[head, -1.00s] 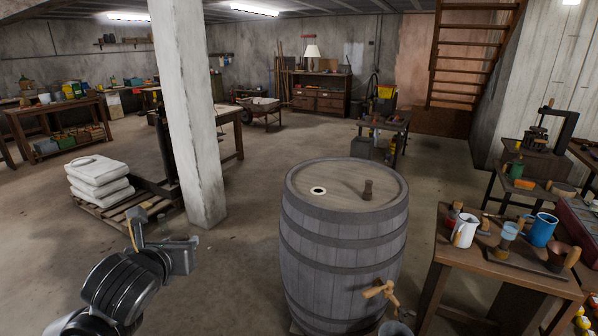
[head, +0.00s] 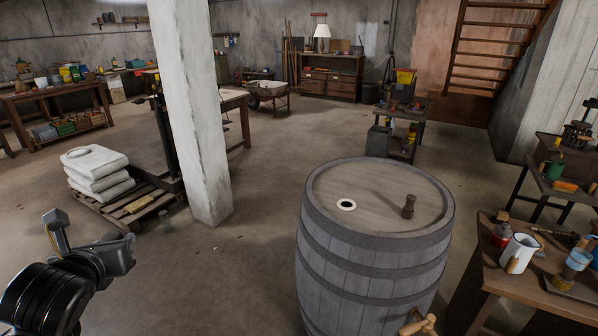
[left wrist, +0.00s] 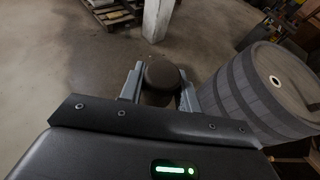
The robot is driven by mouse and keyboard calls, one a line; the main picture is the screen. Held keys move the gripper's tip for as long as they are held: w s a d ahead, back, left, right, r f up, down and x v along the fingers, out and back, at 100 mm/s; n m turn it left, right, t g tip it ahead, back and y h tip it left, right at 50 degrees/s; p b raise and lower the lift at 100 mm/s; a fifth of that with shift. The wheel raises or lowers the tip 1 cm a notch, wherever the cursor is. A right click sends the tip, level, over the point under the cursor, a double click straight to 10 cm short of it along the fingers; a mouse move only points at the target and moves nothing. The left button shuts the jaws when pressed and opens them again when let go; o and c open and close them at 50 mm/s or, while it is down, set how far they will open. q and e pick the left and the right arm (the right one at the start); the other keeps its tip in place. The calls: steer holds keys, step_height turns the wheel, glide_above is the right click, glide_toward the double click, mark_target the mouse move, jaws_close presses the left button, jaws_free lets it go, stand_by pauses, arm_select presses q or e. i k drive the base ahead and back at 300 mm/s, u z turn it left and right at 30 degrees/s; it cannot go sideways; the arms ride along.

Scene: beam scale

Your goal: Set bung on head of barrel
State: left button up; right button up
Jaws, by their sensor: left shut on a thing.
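The barrel (head: 372,262) stands upright on the floor at the right of centre in the head view. Its flat head (head: 372,190) has a pale-ringed hole (head: 346,205) and a short dark wooden peg (head: 409,206) standing to the right of it. My left gripper (head: 92,246) is left of the barrel, well apart from it. In the left wrist view it is shut on a dark brown, round-topped bung (left wrist: 162,74). The barrel is at the right there, with its ringed hole (left wrist: 275,80) showing. My right gripper is not in view.
A white post (head: 195,120) stands behind, left of the barrel. White sacks (head: 97,165) lie on a pallet at the left. A cluttered wooden table (head: 550,275) stands close right of the barrel, whose wooden tap (head: 420,325) juts out in front. Floor between my left gripper and the barrel is clear.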

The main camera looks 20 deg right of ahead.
mark_target(387, 186)
steer(key=z, duration=0.4)
steer(key=i, duration=0.75)
steer(key=z, duration=1.2)
steer(key=i, duration=0.35)
steer(key=z, duration=0.25)
